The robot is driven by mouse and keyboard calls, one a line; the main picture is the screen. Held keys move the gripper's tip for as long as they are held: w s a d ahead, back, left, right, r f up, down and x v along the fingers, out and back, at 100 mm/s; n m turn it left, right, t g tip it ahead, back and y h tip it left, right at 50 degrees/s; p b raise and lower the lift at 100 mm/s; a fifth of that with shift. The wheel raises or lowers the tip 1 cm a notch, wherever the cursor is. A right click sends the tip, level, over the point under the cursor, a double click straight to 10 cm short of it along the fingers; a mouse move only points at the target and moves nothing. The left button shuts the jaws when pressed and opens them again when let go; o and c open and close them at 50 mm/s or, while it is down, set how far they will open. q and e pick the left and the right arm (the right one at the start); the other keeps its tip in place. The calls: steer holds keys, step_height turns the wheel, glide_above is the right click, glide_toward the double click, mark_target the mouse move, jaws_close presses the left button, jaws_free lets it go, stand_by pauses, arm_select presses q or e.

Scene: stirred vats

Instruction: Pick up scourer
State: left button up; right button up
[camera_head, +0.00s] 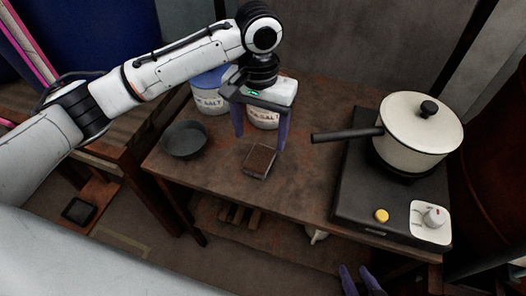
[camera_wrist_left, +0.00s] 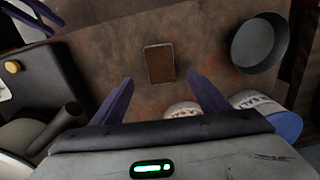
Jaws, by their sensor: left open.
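The scourer (camera_head: 260,161) is a small dark block with a brown top, lying flat on the wooden table. It also shows in the left wrist view (camera_wrist_left: 160,63), just beyond the fingertips and roughly centred between them. My left gripper (camera_head: 260,139) is open and empty, pointing down above the table at the scourer's far side. Its two purple fingers also show in the left wrist view (camera_wrist_left: 160,77), spread wider than the scourer. My right gripper (camera_head: 355,268) shows only by its purple fingertips at the bottom edge of the head view; they stand apart, away from the scourer.
A dark bowl (camera_head: 185,139) stands left of the scourer. Two salt tubs stand behind; one (camera_head: 210,92) has a blue lid, the other (camera_head: 263,117) is partly hidden by my gripper. A lidded pot (camera_head: 415,135) sits on a hotplate (camera_head: 350,190) at right, its handle reaching left.

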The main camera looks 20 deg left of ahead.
mark_target(260, 157)
arm_select(q)
steer(key=shift+s+f, duration=0.25)
steer(key=shift+f, duration=0.9)
steer(key=shift+w+f+b, duration=0.15)
steer(key=shift+f+b, duration=0.45)
steer(key=shift+f, duration=2.2)
steer(key=shift+c, duration=0.2)
steer(key=c, duration=1.1)
